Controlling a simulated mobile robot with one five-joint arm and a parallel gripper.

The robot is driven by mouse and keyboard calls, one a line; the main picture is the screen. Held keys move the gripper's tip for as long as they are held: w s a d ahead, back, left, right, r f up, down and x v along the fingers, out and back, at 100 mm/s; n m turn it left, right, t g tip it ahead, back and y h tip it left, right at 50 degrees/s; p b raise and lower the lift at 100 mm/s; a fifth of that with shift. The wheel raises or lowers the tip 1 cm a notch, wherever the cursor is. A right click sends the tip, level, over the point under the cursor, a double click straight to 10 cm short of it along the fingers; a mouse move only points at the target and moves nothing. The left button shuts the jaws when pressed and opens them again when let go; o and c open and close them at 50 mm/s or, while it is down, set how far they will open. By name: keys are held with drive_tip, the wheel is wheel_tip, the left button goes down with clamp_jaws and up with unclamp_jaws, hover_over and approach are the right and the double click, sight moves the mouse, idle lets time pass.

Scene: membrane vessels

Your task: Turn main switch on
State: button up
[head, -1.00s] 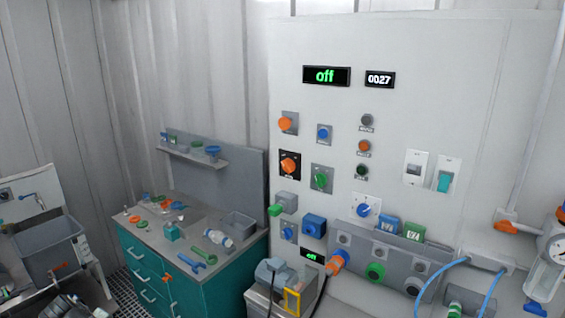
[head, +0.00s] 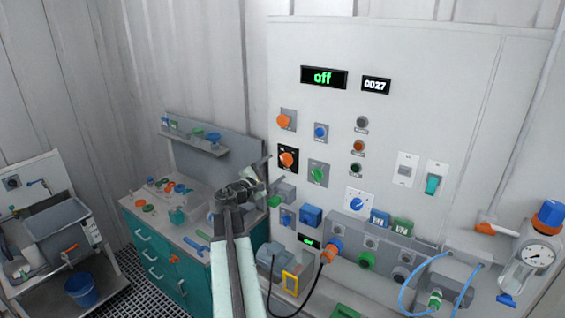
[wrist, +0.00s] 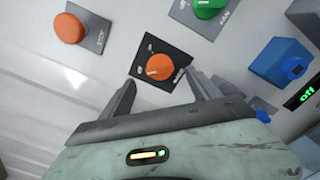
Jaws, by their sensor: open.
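The orange rotary knob (head: 287,159) on a square black plate is on the left of the white wall panel; I take it to be the main switch. In the wrist view the same knob (wrist: 160,67) is in the upper middle, with its ridge tilted. My gripper (wrist: 162,84) is open, its two fingers spread on either side of the knob's lower part in the picture. I cannot tell whether they touch the panel. In the head view my gripper (head: 264,170) is just left of the knob. The display (head: 324,77) above reads "off" in green.
An orange button (head: 285,120) is above the knob, and a green knob (head: 318,173) is to its right. A workbench (head: 150,222) with small items is to the left.

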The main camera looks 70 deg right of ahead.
sight(284, 162)
drive_tip(key=x, duration=0.6)
drive_tip(key=shift+d, duration=0.15)
drive_tip(key=c, duration=1.4)
drive_tip(key=shift+o, duration=0.2)
